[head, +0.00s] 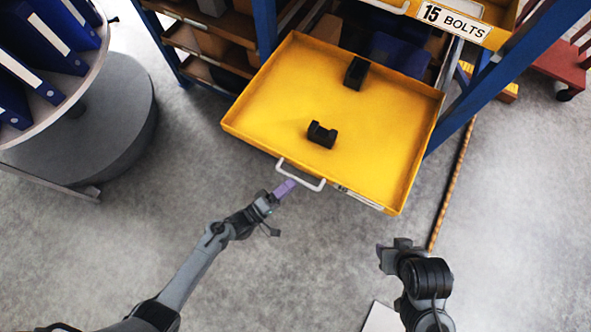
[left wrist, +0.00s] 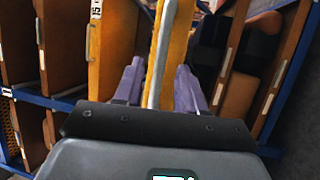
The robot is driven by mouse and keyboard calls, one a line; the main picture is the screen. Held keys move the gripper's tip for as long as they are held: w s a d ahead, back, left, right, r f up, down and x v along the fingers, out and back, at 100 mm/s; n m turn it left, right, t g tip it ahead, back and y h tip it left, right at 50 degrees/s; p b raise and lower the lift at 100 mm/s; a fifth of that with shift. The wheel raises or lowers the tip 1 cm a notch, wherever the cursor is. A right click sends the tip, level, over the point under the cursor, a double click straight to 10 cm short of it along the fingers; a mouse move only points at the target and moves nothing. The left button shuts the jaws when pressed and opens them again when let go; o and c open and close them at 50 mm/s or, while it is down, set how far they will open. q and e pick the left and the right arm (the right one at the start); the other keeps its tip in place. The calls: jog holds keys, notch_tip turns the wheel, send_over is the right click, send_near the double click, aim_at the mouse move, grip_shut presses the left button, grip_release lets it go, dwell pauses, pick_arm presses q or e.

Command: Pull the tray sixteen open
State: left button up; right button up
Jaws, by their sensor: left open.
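A yellow tray (head: 270,95) stands pulled out of the blue rack, with two black castings (head: 321,135) (head: 355,73) on its floor. Its front has a white handle (head: 301,174) and a label strip seen too steeply to read. My left gripper (head: 285,188), with purple fingers, is at the left part of the handle. In the left wrist view my left gripper (left wrist: 159,88) is open, with the handle bar (left wrist: 161,50) between its fingers; contact cannot be told. My right gripper (head: 385,254) is away from the tray, at the lower right; its jaw opening is unclear.
A yellow tray marked 15 BOLTS (head: 452,20) sits higher in the rack. A blue rack post (head: 505,78) stands right of the open tray. A round grey stand with blue binders (head: 45,38) is at the left. The floor before the tray is mostly clear.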

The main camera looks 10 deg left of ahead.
pick_arm(q)
jog(key=v, duration=0.7)
jog(key=shift+p, duration=0.35)
